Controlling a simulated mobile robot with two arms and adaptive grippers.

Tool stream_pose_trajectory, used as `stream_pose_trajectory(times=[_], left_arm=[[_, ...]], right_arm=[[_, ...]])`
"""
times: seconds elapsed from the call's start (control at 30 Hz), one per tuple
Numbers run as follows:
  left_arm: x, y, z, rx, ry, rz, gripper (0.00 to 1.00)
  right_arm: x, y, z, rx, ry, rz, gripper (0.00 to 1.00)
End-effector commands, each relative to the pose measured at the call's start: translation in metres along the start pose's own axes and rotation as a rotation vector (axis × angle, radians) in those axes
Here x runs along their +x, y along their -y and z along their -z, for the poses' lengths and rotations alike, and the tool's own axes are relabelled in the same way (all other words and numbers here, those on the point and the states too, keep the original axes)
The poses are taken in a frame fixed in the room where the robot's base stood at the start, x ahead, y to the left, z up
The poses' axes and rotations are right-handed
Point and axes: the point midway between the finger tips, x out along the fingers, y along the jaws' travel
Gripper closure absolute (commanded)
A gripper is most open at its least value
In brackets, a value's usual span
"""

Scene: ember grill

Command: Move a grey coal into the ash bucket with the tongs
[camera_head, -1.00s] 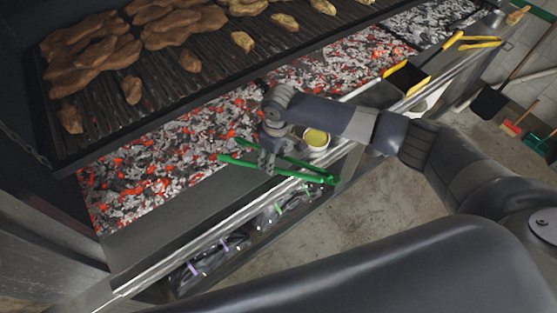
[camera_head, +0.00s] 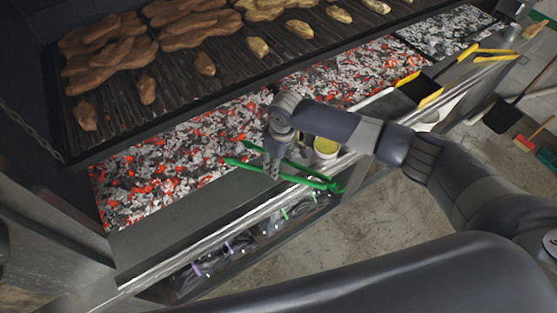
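My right gripper (camera_head: 272,168) is shut on the green tongs (camera_head: 310,180), above the grill's front ledge. The tongs' two arms stand apart at the left end, near the front edge of the ember bed (camera_head: 165,170), with no coal visible between them. The bed is a mix of grey, white and glowing red coals; single grey coals are too small to tell apart. No ash bucket can be made out. My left gripper is not in view.
A grate (camera_head: 190,85) with several pieces of meat lies behind and above the embers. A small pot with yellow contents (camera_head: 326,147) stands just right of the gripper. Yellow-edged black tools (camera_head: 425,88) lie further right. A lower shelf (camera_head: 235,265) holds dark packets.

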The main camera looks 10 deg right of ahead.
Motion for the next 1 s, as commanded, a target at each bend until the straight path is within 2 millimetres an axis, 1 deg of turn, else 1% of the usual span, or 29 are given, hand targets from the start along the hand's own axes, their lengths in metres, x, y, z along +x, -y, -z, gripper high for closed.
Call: stream_pose_trajectory(times=[0.03,0.07,0.1,0.17,0.37,0.47,0.73,0.8,1.0], left_arm=[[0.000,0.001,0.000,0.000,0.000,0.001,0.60],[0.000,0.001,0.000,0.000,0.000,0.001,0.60],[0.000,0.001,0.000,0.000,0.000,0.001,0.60],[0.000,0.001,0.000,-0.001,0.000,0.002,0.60],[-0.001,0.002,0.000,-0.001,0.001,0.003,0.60],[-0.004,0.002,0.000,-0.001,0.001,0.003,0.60],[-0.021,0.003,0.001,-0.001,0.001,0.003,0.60],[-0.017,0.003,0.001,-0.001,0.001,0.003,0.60],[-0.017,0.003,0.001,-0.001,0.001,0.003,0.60]], right_arm=[[0.000,0.000,0.000,0.000,-0.001,0.000,0.70],[0.000,0.000,0.000,0.000,-0.001,0.000,0.76],[0.000,0.000,0.000,0.000,-0.001,0.000,0.85],[0.000,0.000,0.000,0.000,-0.001,0.000,0.99],[-0.001,0.000,0.000,0.000,-0.001,0.000,1.00],[-0.005,0.000,0.001,0.000,-0.001,0.000,1.00],[-0.027,0.000,0.003,0.001,-0.001,0.000,1.00],[-0.029,0.000,0.003,0.000,-0.003,0.000,1.00],[-0.043,0.000,0.004,0.000,-0.001,0.000,1.00]])
